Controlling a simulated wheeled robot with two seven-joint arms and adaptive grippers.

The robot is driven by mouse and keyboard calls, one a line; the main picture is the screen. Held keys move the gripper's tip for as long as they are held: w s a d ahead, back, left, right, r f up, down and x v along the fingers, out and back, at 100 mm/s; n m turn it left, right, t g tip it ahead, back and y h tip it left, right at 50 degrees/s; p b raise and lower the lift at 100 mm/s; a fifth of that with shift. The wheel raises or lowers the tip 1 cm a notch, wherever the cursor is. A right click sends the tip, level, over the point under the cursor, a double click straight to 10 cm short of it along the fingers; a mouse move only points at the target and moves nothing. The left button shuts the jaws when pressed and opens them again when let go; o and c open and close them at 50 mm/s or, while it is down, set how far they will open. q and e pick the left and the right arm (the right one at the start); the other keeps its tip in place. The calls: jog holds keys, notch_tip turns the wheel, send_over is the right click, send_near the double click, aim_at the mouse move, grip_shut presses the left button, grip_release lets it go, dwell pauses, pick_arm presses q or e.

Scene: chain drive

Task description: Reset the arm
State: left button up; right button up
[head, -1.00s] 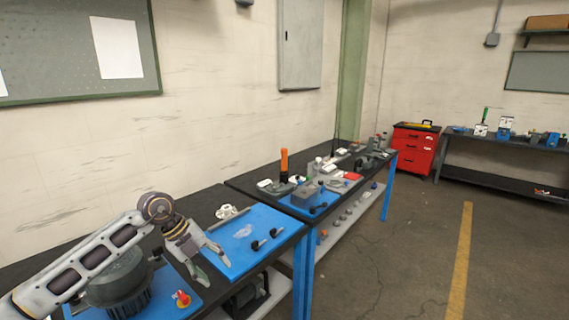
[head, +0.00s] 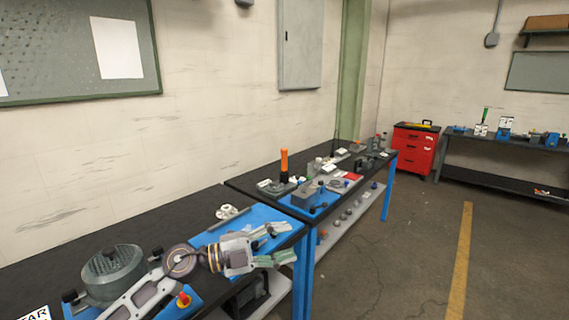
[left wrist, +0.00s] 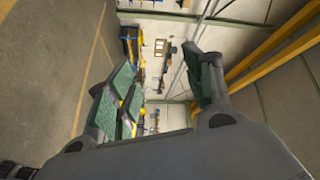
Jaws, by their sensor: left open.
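My left gripper (head: 279,245) is open and empty above the near bench, over the right part of the blue mat (head: 262,214). Its fingers point to the right in the head view. In the left wrist view its green-padded fingers (left wrist: 160,90) stand apart with nothing between them, facing the far room. My left arm comes in from the bottom left. My right gripper is not in view.
A grey round motor-like housing (head: 113,272) stands on the near bench (head: 60,265) beside my arm. A red and yellow button (head: 184,300) sits near it. The second bench (head: 243,187) holds an orange-topped tool (head: 284,160). The floor (head: 400,250) at right is clear.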

pick_arm(q)
notch_tip(320, 180, up, 4)
jog(key=w+a+n+t, duration=0.2)
jog(key=a+n+t, duration=0.1)
jog(key=n+t, duration=0.4)
jog(key=w+a+f+n+t+y, duration=0.3)
jog(key=a+f+n+t+y, duration=0.45)
jog(key=n+y, duration=0.6)
jog(key=s+a+f+n+g+y, duration=0.3)
jog(key=a+f, duration=0.2)
jog(key=f, duration=0.2)
jog(key=s+a+f+n+g+y, duration=0.2)
jog(key=a+f+n+g, duration=0.1)
jog(key=a+f, duration=0.25)
jog(key=s+f+g, duration=0.5)
jog(key=s+f, duration=0.3)
jog(key=s, duration=0.3)
jog(key=s+f+g, duration=0.5)
jog(key=s+f, duration=0.3)
jog(key=s, duration=0.3)
notch_tip(320, 180, down, 33)
jog(key=s+g, duration=0.2)
jog(key=s, duration=0.1)
jog(key=s+a+f, duration=0.2)
jog(key=s+f, duration=0.7)
jog(key=s, duration=0.2)
jog(key=s+a+f, duration=0.2)
jog(key=s+f, duration=0.8)
jog(key=shift+s+a+f+g, duration=0.25)
jog(key=shift+s+a+g, duration=0.1)
